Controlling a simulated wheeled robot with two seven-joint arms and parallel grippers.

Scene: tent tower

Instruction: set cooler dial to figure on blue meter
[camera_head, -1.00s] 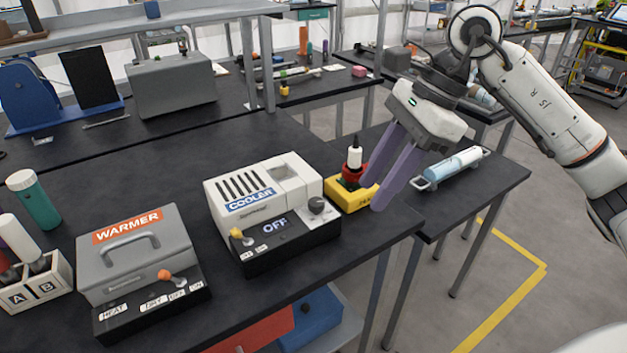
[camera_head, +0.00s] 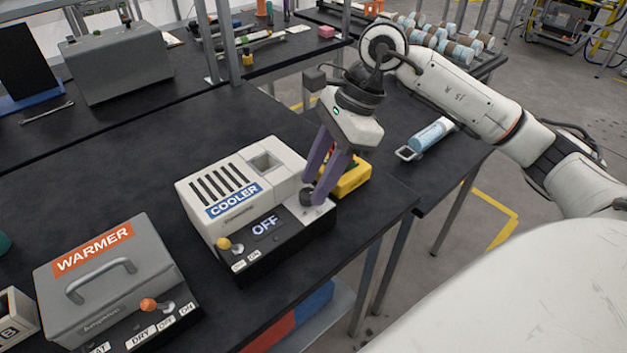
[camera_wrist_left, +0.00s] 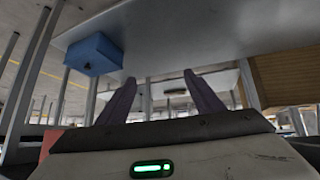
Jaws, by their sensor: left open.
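The white cooler (camera_head: 205,192) stands on the black bench in the head view, with a black front panel reading OFF and a yellow-tipped switch (camera_head: 224,243). Its dark dial (camera_head: 306,198) sits at the panel's right end, partly hidden by my right gripper (camera_head: 313,194). The purple fingers point down with their tips on either side of the dial; whether they grip it is unclear. My left gripper (camera_wrist_left: 160,77) is open and empty in the left wrist view. I cannot make out a blue meter.
A grey warmer (camera_head: 105,270) with an orange-tipped switch stands left of the cooler. A yellow block (camera_head: 352,180) is close behind my right gripper. A side table holds a blue cylinder (camera_head: 432,134) on a rack. A blue box (camera_wrist_left: 93,53) hangs beneath a surface in the left wrist view.

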